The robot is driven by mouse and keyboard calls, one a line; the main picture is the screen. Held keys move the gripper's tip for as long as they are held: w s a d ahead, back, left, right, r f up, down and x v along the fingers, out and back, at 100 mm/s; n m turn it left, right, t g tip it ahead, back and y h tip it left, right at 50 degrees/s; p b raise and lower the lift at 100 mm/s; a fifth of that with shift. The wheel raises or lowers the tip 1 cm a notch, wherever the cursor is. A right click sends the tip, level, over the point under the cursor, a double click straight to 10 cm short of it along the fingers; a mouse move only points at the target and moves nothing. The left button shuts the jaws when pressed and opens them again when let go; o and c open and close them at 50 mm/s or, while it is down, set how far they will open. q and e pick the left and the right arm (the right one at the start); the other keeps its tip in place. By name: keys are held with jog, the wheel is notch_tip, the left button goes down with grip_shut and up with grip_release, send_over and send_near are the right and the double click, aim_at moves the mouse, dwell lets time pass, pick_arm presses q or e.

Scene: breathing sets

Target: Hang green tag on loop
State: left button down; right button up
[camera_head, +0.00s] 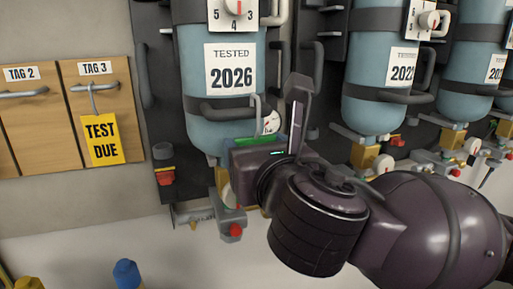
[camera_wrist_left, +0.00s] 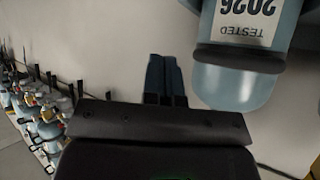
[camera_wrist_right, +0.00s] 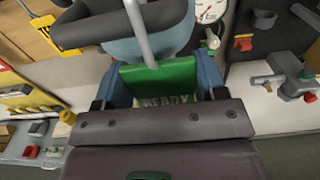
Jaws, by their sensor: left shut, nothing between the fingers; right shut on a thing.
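My right gripper (camera_head: 254,146) is shut on the green tag (camera_wrist_right: 185,76), just below the blue cylinder dated 2026 (camera_head: 193,62). The tag shows as a green strip (camera_head: 246,141) in the head view; its lettering is partly hidden in the right wrist view. Its pale hook (camera_wrist_right: 138,30) points up from the tag. The dark loop (camera_head: 228,110) runs across the cylinder's lower front. The hook's top is close to the loop's right end; I cannot tell whether it is over it. My left gripper (camera_wrist_left: 165,78) is shut and empty, outside the head view.
A yellow TEST DUE tag (camera_head: 102,139) hangs on the TAG 3 handle at left. More cylinders (camera_head: 383,75) with valves stand at right. A red-knobbed valve fitting (camera_head: 231,225) is below my right gripper. A blue bottle-like object (camera_head: 127,274) is at lower left.

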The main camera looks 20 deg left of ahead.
jog(key=shift+f, duration=0.25)
jog(key=o, duration=1)
